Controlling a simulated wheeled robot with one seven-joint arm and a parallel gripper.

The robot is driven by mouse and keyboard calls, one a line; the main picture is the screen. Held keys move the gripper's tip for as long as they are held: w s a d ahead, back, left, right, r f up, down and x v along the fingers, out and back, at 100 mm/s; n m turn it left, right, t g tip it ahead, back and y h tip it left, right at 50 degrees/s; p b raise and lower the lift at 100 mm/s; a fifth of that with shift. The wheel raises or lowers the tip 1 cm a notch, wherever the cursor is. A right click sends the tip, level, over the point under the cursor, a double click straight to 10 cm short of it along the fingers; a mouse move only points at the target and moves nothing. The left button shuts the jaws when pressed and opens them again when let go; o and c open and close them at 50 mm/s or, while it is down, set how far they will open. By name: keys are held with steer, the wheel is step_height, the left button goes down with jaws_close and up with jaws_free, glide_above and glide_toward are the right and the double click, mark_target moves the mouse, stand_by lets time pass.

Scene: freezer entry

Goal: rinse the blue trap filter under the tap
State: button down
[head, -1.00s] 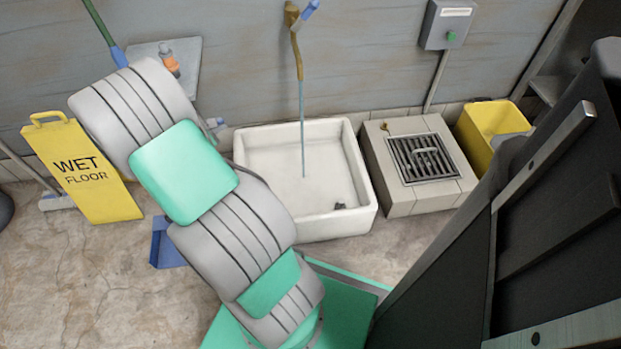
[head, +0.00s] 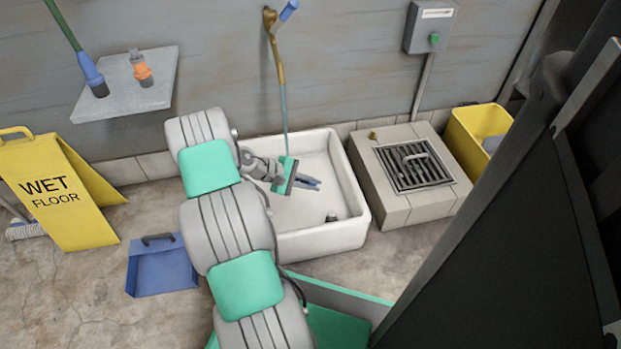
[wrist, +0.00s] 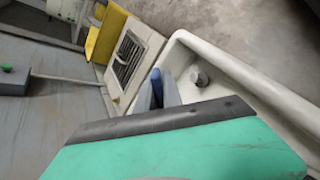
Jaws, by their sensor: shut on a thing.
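My gripper (head: 308,184) is over the white sink (head: 352,205), pointing right, its jaws shut on a small blue thing, which I take to be the blue trap filter (wrist: 156,80). The filter is mostly hidden by the jaws (wrist: 168,93) in the wrist view. The brass tap (head: 276,50) with a blue lever (head: 289,10) is on the wall above the sink. A thin blue-grey stream (head: 285,105) runs down from it to my gripper's green part; whether it touches the filter I cannot tell. A short grey drain piece (head: 331,216) stands on the sink floor.
Right of the sink is a tiled block with a grated drain (head: 415,166), then a yellow bucket (head: 477,132). A wall shelf (head: 120,92) holds an orange-collared bottle (head: 141,70). A wet-floor sign (head: 55,195) and blue dustpan (head: 162,272) stand left. A dark panel (head: 500,250) fills the right foreground.

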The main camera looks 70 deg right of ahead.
steer(key=s+a+r+p, duration=0.5)
steer(key=a+p, duration=0.1)
steer(key=a, duration=0.2)
steer(key=shift+a, duration=0.2)
steer(key=w+a+r+n+t+h+p, duration=0.1)
steer(key=w+r+n+t+h+p, duration=0.2)
steer(key=w+r+p, duration=0.45)
steer(key=w+a+r+n+t+h+p, duration=0.2)
steer(key=w+r+n+p, duration=0.25)
steer(key=w+r, duration=0.6)
steer(key=w+a+r+n+t+p, duration=0.4)
steer(key=w+a+r, duration=0.1)
steer(key=w+r, duration=0.25)
steer(key=w+a+r+n+t+p, duration=0.4)
steer(key=w+r, duration=0.2)
steer(key=r, duration=0.2)
steer(key=w+a+r+n+t+y+p, duration=0.2)
steer(key=a+r+n+y+p, duration=0.1)
steer(key=a+r, duration=0.6)
steer(key=w+a+r+n+t+y+p, duration=0.2)
steer(key=a+r+n+p, duration=0.4)
steer(key=a+r, duration=0.4)
steer(key=w+a+r+n+t+y+p, duration=0.3)
steer(key=a+r+n+y+p, duration=0.1)
steer(key=a+r, duration=0.5)
step_height(320, 180, up, 2)
steer(key=shift+a+r+n+t+y, duration=0.1)
steer(key=shift+a+n+t+y, duration=0.25)
steer(key=shift+n+y, duration=0.45)
steer(key=shift+w, duration=0.1)
